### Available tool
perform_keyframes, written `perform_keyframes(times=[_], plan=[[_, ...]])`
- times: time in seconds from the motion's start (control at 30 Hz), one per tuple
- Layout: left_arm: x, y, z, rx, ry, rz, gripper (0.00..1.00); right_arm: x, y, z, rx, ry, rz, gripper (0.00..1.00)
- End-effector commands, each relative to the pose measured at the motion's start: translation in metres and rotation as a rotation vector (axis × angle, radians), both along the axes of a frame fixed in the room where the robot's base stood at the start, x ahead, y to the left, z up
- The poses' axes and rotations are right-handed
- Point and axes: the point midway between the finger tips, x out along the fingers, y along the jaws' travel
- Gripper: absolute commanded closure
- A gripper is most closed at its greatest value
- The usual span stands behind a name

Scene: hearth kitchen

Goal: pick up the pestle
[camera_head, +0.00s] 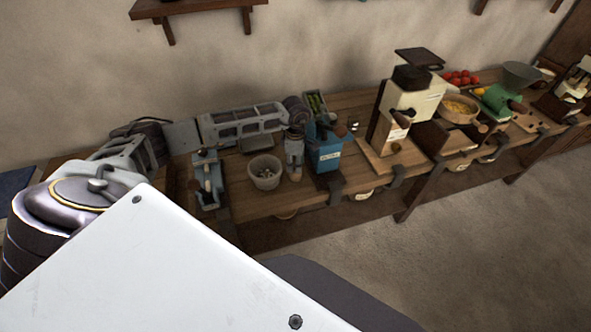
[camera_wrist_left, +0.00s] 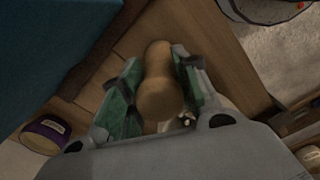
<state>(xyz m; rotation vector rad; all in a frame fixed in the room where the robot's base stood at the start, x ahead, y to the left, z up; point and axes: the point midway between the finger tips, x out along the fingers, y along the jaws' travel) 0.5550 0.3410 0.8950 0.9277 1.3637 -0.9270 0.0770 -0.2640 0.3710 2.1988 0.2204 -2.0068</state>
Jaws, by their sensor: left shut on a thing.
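The pestle (camera_wrist_left: 160,85), a tan, rounded wooden piece, sits between the green-padded fingers of my left gripper (camera_wrist_left: 160,66) in the left wrist view. The fingers are shut on it, one on each side. My right gripper is in neither view.
A wooden bench (camera_head: 360,103) runs along the wall. A white panel covers the lower left. Open floor (camera_head: 480,270) lies right.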

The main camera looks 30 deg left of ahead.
Motion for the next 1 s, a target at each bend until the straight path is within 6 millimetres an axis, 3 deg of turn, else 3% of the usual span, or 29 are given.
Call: perform_keyframes(times=[0.1,0.57,1.0], plan=[[0.0,0.0,0.0,0.0,0.0,0.0,1.0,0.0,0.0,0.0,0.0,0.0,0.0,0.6],[0.001,0.0,0.009,0.0,-0.003,0.001,1.0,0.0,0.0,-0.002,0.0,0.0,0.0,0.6],[0.001,0.0,0.066,0.001,-0.004,0.0,1.0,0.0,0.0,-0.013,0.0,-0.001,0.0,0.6]])
